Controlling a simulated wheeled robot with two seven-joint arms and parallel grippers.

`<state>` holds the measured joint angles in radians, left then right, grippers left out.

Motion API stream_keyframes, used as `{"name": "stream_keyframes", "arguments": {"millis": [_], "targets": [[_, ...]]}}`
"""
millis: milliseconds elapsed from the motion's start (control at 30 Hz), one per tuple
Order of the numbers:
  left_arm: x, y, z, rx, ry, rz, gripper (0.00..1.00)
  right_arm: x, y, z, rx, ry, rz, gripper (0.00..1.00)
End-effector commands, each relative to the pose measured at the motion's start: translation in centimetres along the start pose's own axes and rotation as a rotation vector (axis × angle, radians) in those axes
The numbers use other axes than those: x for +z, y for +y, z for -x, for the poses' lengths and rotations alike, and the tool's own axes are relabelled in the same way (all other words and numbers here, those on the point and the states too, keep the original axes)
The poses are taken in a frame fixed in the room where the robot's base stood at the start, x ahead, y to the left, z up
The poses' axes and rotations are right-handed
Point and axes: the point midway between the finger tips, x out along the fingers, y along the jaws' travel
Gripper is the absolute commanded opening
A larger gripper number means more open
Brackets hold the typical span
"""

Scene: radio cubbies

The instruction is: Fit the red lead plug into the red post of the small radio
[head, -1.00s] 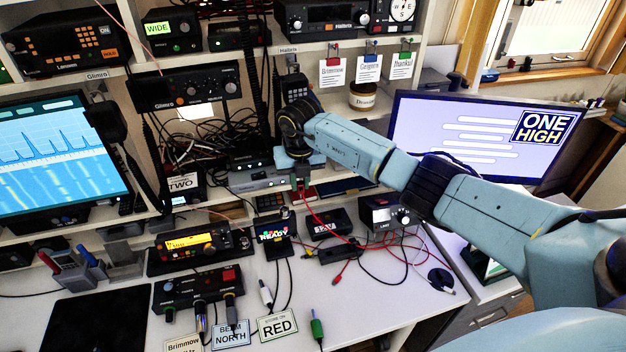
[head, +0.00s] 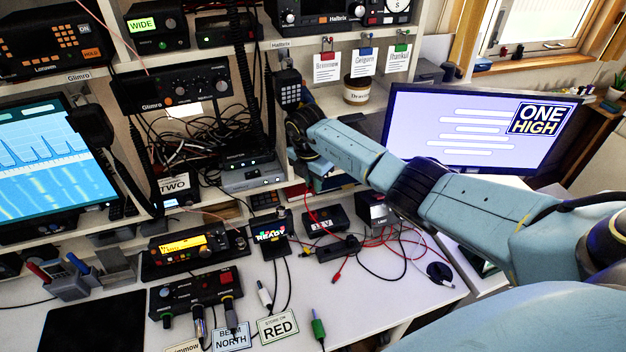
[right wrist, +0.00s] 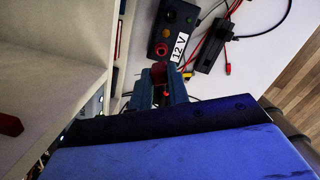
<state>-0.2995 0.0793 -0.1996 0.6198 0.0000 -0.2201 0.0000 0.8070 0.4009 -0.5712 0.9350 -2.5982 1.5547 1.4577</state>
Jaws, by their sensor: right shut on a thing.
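My right gripper (head: 303,187) hangs by the front of the shelves, above the back of the desk. In the right wrist view its fingers (right wrist: 160,90) are shut on a small dark red piece, seemingly the red lead plug (right wrist: 158,72). A red lead (head: 309,212) runs down from the gripper in the head view. The plug's tip is hard to make out. I cannot tell which unit is the small radio; a small radio with an orange display (head: 183,244) stands on the desk, and no red post on it is clear. My left gripper is out of view.
A black 12 V box (head: 325,222) lies below the gripper; it shows in the right wrist view (right wrist: 170,30) with a red ring on it. Another red plug (head: 337,276) lies on the desk among loose leads. Shelf edges stand close to the gripper's left.

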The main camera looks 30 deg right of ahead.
Motion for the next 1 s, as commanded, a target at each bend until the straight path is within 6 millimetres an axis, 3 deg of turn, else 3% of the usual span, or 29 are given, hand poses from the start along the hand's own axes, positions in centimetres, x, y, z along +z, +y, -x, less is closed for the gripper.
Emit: {"name": "stream_keyframes", "arguments": {"millis": [233, 800, 1000], "targets": [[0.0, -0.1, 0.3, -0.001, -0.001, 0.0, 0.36, 0.1, 0.0, 0.1, 0.005, -0.006, 0.003, 0.0], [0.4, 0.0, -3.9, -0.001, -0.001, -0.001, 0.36, -0.6, 0.1, -4.9, 0.006, -0.004, 0.002, 0.0], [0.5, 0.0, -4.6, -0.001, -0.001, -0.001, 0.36, -0.7, 0.1, -5.8, 0.006, -0.004, 0.003, 0.0]]}}
